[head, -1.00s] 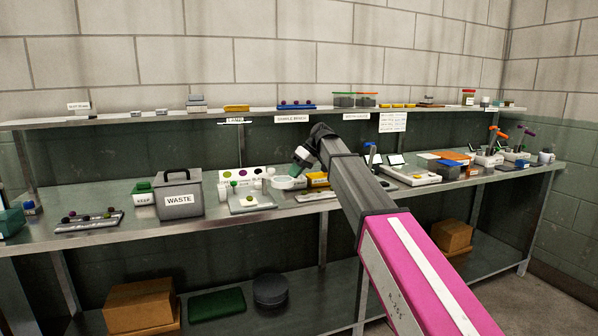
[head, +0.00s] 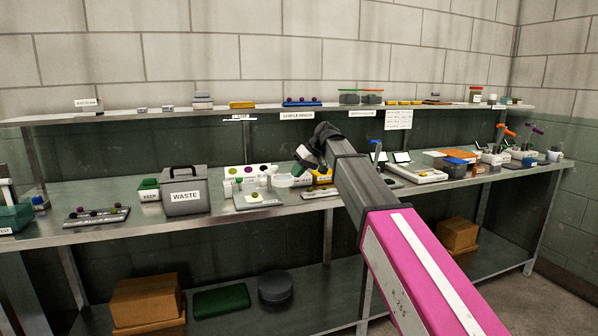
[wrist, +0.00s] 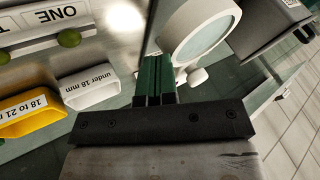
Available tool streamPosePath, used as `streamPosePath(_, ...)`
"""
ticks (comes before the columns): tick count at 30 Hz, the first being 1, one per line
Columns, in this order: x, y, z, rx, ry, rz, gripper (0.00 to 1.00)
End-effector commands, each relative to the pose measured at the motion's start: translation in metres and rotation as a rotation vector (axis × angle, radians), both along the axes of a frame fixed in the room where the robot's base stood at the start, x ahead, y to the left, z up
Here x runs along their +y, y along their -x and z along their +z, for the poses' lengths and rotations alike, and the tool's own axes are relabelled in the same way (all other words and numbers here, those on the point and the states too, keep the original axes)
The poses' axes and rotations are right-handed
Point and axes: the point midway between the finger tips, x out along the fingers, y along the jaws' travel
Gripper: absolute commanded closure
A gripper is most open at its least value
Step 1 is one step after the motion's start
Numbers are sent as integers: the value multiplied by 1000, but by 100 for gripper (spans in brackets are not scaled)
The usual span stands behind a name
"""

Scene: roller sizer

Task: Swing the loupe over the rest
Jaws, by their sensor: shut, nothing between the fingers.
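The loupe is a round lens in a thick white ring. It fills the upper middle of the wrist view (wrist: 208,30), with a small white knob below its ring, and it shows small in the head view (head: 290,181). My gripper (wrist: 154,66) has green fingers, closed together and empty, beside the loupe's ring and knob; I cannot tell whether they touch. In the head view my gripper (head: 303,154) is just above the loupe. A grey plate with a white square (head: 254,199) lies left of the loupe; I cannot tell whether it is the rest.
A white bin marked under 18 mm (wrist: 90,90) and a yellow bin (wrist: 32,112) sit left of my gripper in the wrist view. The grey WASTE bin (head: 184,197) stands further left on the bench. A shelf (head: 215,117) runs above the bench.

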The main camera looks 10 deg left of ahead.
Motion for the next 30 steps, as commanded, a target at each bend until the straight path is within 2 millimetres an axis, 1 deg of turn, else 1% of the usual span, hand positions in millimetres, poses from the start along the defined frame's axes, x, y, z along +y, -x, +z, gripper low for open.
streamPosePath(1,1,8,-1,0,0,-14,100)
streamPosePath(3,3,16,-1,-2,0,-75,100)
streamPosePath(8,10,32,-1,-1,-1,-221,100)
streamPosePath(15,26,54,-1,-3,-1,-447,100)
streamPosePath(24,51,73,0,-2,-1,-713,100)
streamPosePath(28,61,78,0,-2,-1,-806,100)
streamPosePath(30,65,80,0,0,0,-817,100)
